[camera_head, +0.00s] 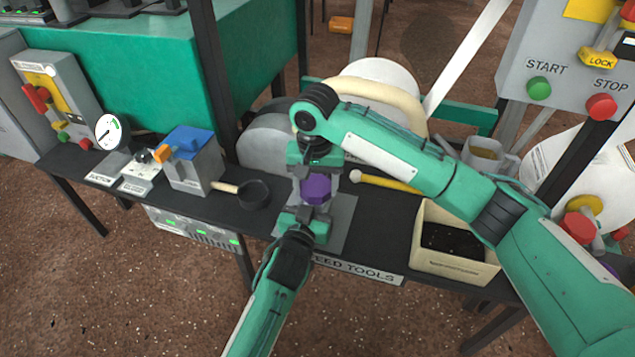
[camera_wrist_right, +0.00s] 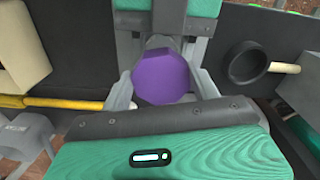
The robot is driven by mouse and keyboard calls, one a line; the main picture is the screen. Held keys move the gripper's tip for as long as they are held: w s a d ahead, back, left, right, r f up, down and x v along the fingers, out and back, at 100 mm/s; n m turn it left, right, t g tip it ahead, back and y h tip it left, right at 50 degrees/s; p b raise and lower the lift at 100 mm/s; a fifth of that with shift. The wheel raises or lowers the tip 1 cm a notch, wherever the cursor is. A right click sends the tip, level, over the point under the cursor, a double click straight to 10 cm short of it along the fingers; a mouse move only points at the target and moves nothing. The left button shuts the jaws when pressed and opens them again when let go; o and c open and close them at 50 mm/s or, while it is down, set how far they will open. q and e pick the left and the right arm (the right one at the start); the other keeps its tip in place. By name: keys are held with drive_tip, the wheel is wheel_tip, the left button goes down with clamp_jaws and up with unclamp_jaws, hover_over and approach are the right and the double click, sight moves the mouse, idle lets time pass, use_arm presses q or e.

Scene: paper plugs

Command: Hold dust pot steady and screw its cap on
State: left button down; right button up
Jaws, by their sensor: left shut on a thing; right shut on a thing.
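The purple faceted cap (camera_head: 316,189) is above the grey mat at the middle of the bench. My right gripper (camera_head: 315,180) comes down from above and is shut on the cap. In the right wrist view the cap (camera_wrist_right: 163,78) sits between its two grey fingers. My left gripper (camera_head: 309,211) reaches in from the front, just below the cap, and is shut low down where the dust pot would be. The left gripper's green body also shows at the top of the right wrist view. The pot itself is mostly hidden by the grippers, so I cannot tell how the cap meets it.
A small black pan (camera_head: 254,194) with a wooden handle lies to the left. A yellow-handled tool (camera_head: 388,183) lies to the right. A cream bin (camera_head: 455,266) with dark contents stands at the right front. A grey box with a blue top (camera_head: 193,170) stands further left.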

drive_tip(key=m, duration=0.5)
drive_tip(key=shift+a+m, duration=0.25)
drive_tip(key=shift+m, duration=0.15)
drive_tip(key=m, duration=0.5)
drive_tip(key=shift+w+a, duration=0.1)
drive_tip(key=shift+w, duration=0.15)
drive_tip(key=m, duration=0.5)
drive_tip(key=shift+w, duration=0.15)
drive_tip(key=m, duration=0.6)
drive_tip(key=shift+w, duration=0.25)
drive_tip(key=o, duration=0.9)
drive_tip(key=shift+o, duration=0.2)
